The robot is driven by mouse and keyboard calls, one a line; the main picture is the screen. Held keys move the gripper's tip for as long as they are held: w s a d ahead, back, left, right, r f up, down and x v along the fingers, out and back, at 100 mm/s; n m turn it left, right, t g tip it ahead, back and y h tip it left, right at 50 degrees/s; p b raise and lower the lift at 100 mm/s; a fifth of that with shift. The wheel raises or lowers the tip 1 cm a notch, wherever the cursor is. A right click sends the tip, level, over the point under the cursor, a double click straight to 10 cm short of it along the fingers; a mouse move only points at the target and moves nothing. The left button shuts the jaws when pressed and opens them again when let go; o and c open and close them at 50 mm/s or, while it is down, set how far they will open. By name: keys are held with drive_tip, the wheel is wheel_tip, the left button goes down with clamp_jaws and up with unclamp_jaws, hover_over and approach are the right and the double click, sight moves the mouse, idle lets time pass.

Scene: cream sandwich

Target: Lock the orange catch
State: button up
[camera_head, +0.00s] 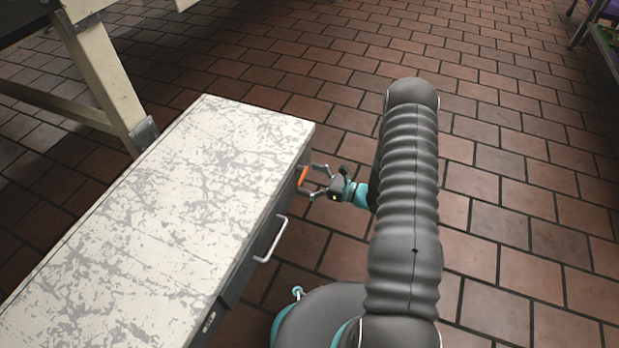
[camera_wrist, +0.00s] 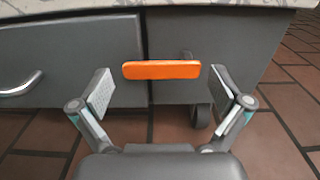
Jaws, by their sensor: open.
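The orange catch (camera_wrist: 161,70) is a flat bar on the dark grey front of the cabinet, lying level in the wrist view. In the head view the catch (camera_head: 304,176) shows as a small orange strip near the cabinet's far right corner. My gripper (camera_wrist: 160,92) is open, with one finger to the left of the catch and one to the right. In the head view my gripper (camera_head: 308,181) reaches the cabinet front from the right. I cannot tell whether the fingers touch the catch.
The cabinet has a worn white top (camera_head: 190,200) and a silver drawer handle (camera_head: 272,240), left of the catch in the wrist view. A caster wheel (camera_wrist: 201,115) is below. A pale wooden table leg (camera_head: 105,75) stands behind. The tiled floor (camera_head: 520,180) on the right is clear.

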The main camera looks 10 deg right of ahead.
drive_tip(key=v, duration=1.1)
drive_tip(key=shift+s+d, duration=0.1)
